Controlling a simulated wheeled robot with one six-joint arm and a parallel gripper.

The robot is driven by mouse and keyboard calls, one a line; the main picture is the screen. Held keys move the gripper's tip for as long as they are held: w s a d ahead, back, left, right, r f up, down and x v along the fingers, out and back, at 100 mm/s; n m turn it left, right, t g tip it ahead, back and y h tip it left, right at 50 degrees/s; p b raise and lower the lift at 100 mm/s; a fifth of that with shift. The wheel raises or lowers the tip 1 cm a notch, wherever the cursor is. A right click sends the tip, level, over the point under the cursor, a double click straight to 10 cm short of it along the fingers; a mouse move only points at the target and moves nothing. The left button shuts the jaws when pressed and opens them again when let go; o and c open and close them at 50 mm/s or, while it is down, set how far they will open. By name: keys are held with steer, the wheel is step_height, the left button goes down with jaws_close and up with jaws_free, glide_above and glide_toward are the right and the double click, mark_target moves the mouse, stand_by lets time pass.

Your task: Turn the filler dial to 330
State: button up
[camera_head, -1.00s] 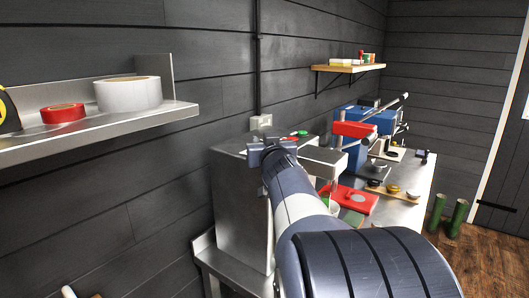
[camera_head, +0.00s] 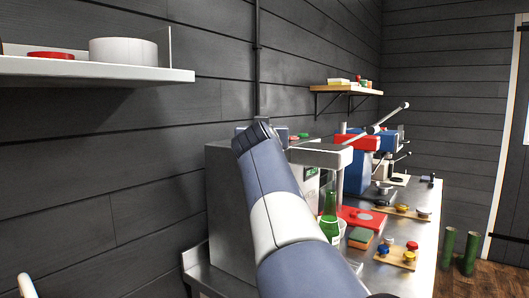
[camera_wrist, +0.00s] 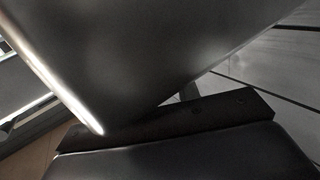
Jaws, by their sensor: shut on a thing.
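The filler is a tall steel cabinet (camera_head: 228,210) with a head jutting right and a small green-lit display (camera_head: 312,172) on its side. A green bottle (camera_head: 329,216) stands below that head. My arm reaches up across the cabinet, and my gripper (camera_head: 262,132) is at its top, mostly hidden behind my own wrist. The wrist view shows part of my gripper (camera_wrist: 175,124) close up, against a large dark smooth surface. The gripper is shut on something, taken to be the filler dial. The dial and its setting are hidden in both views.
A blue and red machine (camera_head: 362,150) with a long lever stands behind the filler. A sponge (camera_head: 360,238) and a board with coloured knobs (camera_head: 396,257) lie on the steel bench. Green cylinders (camera_head: 448,242) stand on the floor.

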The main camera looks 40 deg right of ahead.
steer(key=shift+f+m+g+h+b, duration=0.4)
steer(key=shift+m+g+h+b, duration=0.15)
steer(key=shift+b, duration=0.9)
steer(key=shift+w+m+g+h+b, duration=0.1)
steer(key=shift+m+g+h+b, duration=0.35)
steer(key=shift+g+h+b, duration=0.15)
steer(key=shift+a+m+g+h+b, duration=0.1)
steer(key=shift+m+g+h+b, duration=0.25)
steer(key=shift+m+g+h, duration=0.15)
steer(key=m+g+h, duration=0.1)
steer(key=g, duration=0.1)
steer(key=m+g+h+p, duration=0.1)
steer(key=m+g, duration=0.1)
steer(key=shift+r, duration=0.3)
steer(key=shift+m+g+h+p, duration=0.65)
steer(key=shift+m+g, duration=0.15)
steer(key=shift+g, duration=0.65)
steer(key=shift+s+m+g, duration=0.2)
steer(key=shift+m+g, duration=0.1)
steer(key=o, duration=0.9)
steer(key=shift+o, duration=0.2)
